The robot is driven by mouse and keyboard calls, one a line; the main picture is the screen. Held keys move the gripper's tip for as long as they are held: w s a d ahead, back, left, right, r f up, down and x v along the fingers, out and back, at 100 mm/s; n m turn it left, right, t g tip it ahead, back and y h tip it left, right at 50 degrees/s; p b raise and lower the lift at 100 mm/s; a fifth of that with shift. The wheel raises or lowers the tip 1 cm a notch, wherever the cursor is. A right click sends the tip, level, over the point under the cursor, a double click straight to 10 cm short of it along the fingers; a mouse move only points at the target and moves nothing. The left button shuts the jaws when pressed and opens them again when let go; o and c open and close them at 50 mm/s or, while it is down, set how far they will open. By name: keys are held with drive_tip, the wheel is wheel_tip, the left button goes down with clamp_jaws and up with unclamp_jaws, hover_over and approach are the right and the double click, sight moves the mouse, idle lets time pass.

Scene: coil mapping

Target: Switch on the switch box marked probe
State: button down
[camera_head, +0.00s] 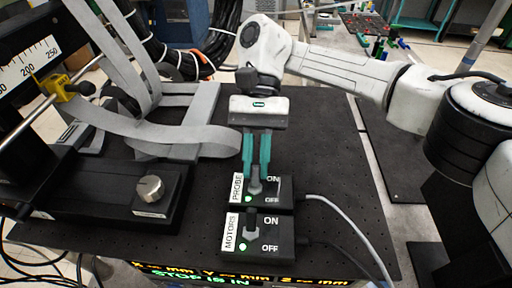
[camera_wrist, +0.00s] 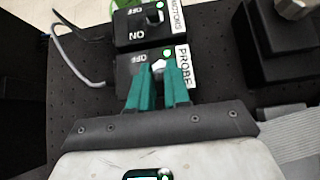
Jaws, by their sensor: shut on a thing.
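The switch box marked PROBE (camera_head: 281,190) is a black box on the dark perforated board, with a white label, ON at its far side, OFF at its near side, and a small lit green lamp. It also shows in the wrist view (camera_wrist: 126,66). My gripper (camera_head: 256,180) reaches down over this box from the far side. Its teal fingers (camera_wrist: 158,72) are shut on the pale toggle lever (camera_wrist: 158,65), one finger on each side. The fingers partly hide the lever, so I cannot tell clearly which way it leans.
The MOTORS switch box (camera_head: 277,233) stands directly on the near side, its lever upright and its lamp green. A black fixture with a silver knob (camera_head: 149,189) and grey ribbon straps (camera_head: 180,142) lie to the left. A grey cable (camera_head: 345,216) runs right. A lit display (camera_head: 190,274) is at the front.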

drive_tip(key=shift+w, duration=0.15)
idle(0.3)
drive_tip(key=c, duration=1.1)
unclamp_jaws()
